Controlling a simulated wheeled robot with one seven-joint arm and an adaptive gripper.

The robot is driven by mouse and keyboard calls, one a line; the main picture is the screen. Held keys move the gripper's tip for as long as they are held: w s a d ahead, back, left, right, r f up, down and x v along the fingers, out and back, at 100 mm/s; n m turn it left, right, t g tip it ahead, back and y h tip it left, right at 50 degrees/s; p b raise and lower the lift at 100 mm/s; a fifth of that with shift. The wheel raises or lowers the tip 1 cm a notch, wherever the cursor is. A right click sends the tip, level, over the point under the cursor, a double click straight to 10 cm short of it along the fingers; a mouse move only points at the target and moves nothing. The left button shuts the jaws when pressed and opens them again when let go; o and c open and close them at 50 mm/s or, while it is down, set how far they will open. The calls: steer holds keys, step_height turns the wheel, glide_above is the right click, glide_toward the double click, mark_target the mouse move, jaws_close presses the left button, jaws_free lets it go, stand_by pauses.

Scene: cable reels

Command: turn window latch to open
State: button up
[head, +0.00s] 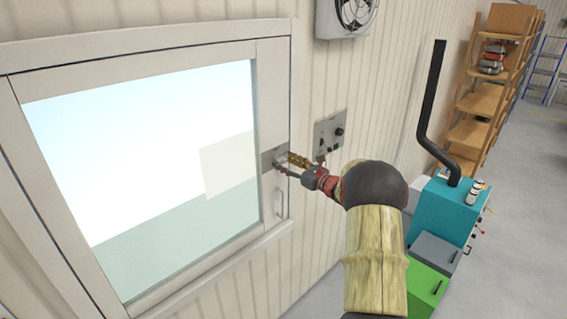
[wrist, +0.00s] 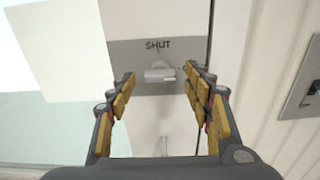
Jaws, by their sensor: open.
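The window (head: 150,160) is a white-framed pane in the wall on the left of the head view. Its latch (wrist: 159,74) is a small grey handle on a metal plate (wrist: 188,50) marked "SHUT" on the right side of the frame. My gripper (wrist: 160,76) is open, with one finger to the left of the latch and one to the right in the wrist view. I cannot tell whether either finger touches it. In the head view my gripper (head: 284,164) is at the plate and hides most of the latch.
A pull handle (head: 280,203) is on the frame below the latch. A grey control panel (head: 329,135) is on the wall to the right, with a fan (head: 347,17) above. A teal machine (head: 443,212) and a green box (head: 427,284) stand at lower right, with shelves (head: 480,115) behind.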

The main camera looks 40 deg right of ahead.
steer(key=s, duration=1)
steer(key=shift+s+d, duration=0.3)
steer(key=shift+d, duration=0.1)
